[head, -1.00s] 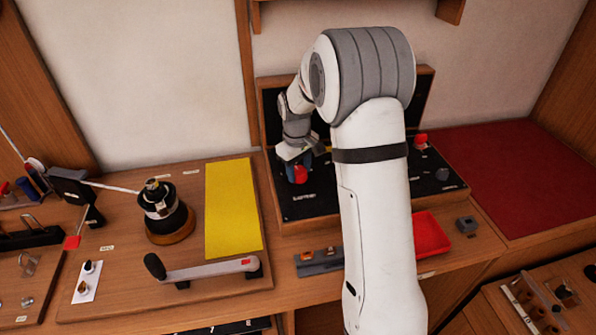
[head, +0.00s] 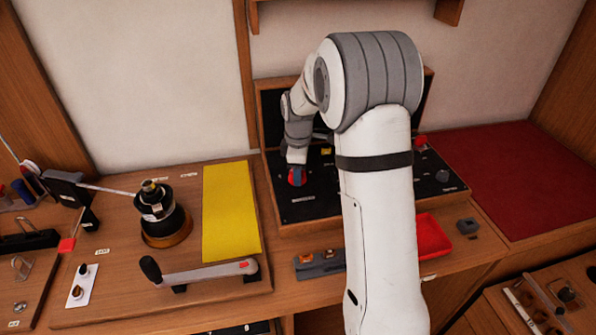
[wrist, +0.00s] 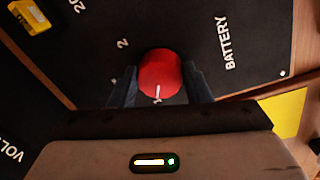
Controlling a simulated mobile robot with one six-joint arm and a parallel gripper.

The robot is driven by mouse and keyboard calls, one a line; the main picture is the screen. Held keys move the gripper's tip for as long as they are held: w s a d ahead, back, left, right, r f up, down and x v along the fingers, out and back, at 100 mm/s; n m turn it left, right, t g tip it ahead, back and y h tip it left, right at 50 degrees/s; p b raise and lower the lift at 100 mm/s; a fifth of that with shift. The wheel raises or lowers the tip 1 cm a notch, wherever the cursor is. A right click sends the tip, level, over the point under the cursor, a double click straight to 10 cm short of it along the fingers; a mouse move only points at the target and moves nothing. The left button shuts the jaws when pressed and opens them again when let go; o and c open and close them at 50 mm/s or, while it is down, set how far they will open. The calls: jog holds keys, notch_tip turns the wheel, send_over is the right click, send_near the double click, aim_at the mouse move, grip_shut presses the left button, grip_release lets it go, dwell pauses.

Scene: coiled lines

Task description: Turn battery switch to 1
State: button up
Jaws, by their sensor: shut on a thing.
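The battery switch is a round red knob (wrist: 160,75) with a white pointer line, on a black panel (wrist: 110,40). In the wrist view the line points down toward my gripper (wrist: 160,88), and the knob sits between its two fingers. The gripper is shut on the knob. In the head view the red knob (head: 297,176) shows at the panel's left, under my gripper (head: 296,168).
A yellow part (wrist: 29,14) sits on the panel. In the head view, a yellow sheet (head: 230,210), a black winch (head: 163,215) and a crank handle (head: 200,273) lie to the left. A red tray (head: 432,236) stands in front of the panel at the right.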

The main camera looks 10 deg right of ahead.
dwell(0.5)
jog(key=o, duration=1)
jog(key=r, duration=0.7)
jog(key=shift+s+a+r+b, duration=0.1)
jog(key=shift+s+r+b, duration=0.1)
jog(key=shift+r+b, duration=0.15)
jog(key=s+r+m, duration=0.1)
jog(key=s+m, duration=0.3)
jog(key=s, duration=0.5)
jog(key=s+r+m+t, duration=0.1)
jog(key=s+m, duration=0.4)
jog(key=s, duration=0.5)
jog(key=s+m+t, duration=0.1)
jog(key=s+m, duration=0.4)
jog(key=s, duration=0.5)
jog(key=shift+s+a+r, duration=0.15)
jog(key=shift+r, duration=0.25)
